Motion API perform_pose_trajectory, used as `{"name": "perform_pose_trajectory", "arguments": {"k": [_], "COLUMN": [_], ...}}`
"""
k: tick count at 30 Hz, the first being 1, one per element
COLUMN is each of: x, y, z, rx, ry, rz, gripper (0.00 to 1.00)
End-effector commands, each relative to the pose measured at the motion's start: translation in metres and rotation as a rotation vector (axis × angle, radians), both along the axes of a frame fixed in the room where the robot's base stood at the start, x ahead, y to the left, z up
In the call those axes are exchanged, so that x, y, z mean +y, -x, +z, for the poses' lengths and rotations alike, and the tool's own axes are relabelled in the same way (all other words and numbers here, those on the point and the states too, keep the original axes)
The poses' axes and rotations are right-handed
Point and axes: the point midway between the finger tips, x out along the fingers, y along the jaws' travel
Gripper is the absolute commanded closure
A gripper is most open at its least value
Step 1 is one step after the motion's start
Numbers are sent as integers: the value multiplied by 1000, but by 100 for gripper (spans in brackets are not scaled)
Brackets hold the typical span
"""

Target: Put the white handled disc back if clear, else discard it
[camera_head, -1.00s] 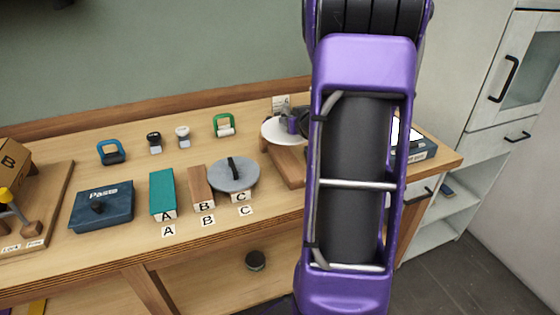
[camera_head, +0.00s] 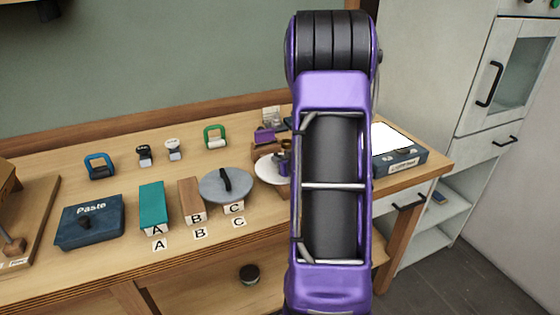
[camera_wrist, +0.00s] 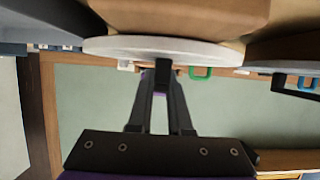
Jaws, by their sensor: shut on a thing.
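The white disc (camera_head: 268,170) shows left of my arm in the head view, in front of a wooden stand (camera_head: 268,152). My arm covers its right part. In the wrist view the white disc (camera_wrist: 110,45) is seen nearly edge-on across the top. My gripper (camera_wrist: 163,74) is shut on its small dark handle. Wooden surfaces show beyond the disc in that view. I cannot tell whether the disc touches anything, and its far face is hidden. A second, grey disc with a black handle (camera_head: 222,192) rests on block C.
Left of the discs are a brown block B (camera_head: 190,195), teal block A (camera_head: 152,200) and a dark Paste tin (camera_head: 85,225). Green (camera_head: 215,142), purple (camera_head: 264,135) and blue (camera_head: 99,168) padlock-like pieces stand behind.

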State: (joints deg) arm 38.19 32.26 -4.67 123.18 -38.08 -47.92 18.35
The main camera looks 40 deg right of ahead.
Motion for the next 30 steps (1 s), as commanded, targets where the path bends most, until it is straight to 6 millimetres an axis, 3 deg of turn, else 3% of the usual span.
{"name": "perform_pose_trajectory", "arguments": {"k": [10,11,15,26,30], "x": [0,0,0,0,3], "y": [-1,0,0,-1,15], "z": [-4,-2,-2,2,9], "rx": [-4,-2,-2,-2,-3], "ry": [2,1,1,1,1], "rz": [0,0,0,0,-2], "gripper": [100,77,53,53,53]}}
